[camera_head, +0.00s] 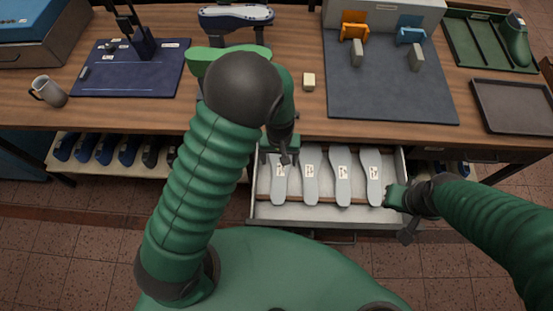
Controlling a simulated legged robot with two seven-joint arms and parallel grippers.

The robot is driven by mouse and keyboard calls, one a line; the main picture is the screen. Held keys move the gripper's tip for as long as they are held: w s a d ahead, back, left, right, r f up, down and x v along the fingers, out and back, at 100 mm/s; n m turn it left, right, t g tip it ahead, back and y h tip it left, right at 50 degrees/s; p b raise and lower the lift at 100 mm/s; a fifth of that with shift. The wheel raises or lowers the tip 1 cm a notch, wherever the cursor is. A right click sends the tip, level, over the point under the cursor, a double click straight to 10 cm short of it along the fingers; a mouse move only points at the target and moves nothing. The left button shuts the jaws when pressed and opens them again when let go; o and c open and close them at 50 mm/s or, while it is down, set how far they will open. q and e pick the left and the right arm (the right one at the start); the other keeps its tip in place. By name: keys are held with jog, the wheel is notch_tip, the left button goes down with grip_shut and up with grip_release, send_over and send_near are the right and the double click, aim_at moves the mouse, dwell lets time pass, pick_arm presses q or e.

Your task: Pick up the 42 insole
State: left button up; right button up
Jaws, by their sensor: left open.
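Several grey insoles lie side by side in an open drawer (330,213) below the table's front edge: the leftmost insole (280,188), the second (310,188), the third (343,190) and the rightmost (374,188). Each has a small white label with dark print, too small to read, so I cannot tell which is the 42 insole. My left gripper (284,155) is open over the drawer's back left, by the top of the leftmost insole; my own arm hides part of it. My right gripper (402,210) is at the drawer's right wall; its jaw state is unclear.
The wooden table (295,122) above carries a small pale block (309,82), a dark grey mat (390,95), a blue mat (115,85), a mug (48,92) and a dark tray (512,105). Several dark blue shoe lasts (104,150) stand on a shelf below left.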

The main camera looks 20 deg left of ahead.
pick_arm(q)
notch_tip(320, 180, down, 5)
send_over(280, 177)
jog(key=f, duration=0.4)
jog(key=shift+w+a+f, duration=0.1)
jog(key=shift+w+f, duration=0.05)
jog(key=shift+w, duration=0.05)
jog(key=f, duration=0.4)
jog(key=shift+s+f+p, duration=0.2)
jog(key=shift+f+p, duration=0.05)
jog(key=shift+p, duration=0.05)
jog(key=shift+w+d+f, duration=0.1)
jog(key=shift+w+d, duration=0.05)
jog(key=shift+d, duration=0.1)
pick_arm(e)
jog(key=shift+w+d, duration=0.2)
jog(key=shift+d, duration=0.1)
pick_arm(q)
jog(key=shift+a+f, duration=0.1)
pick_arm(e)
jog(key=shift+s+a, duration=0.15)
pick_arm(q)
jog(key=shift+a+f, duration=0.1)
jog(key=shift+f, duration=0.05)
pick_arm(e)
jog(key=shift+a+f, duration=0.1)
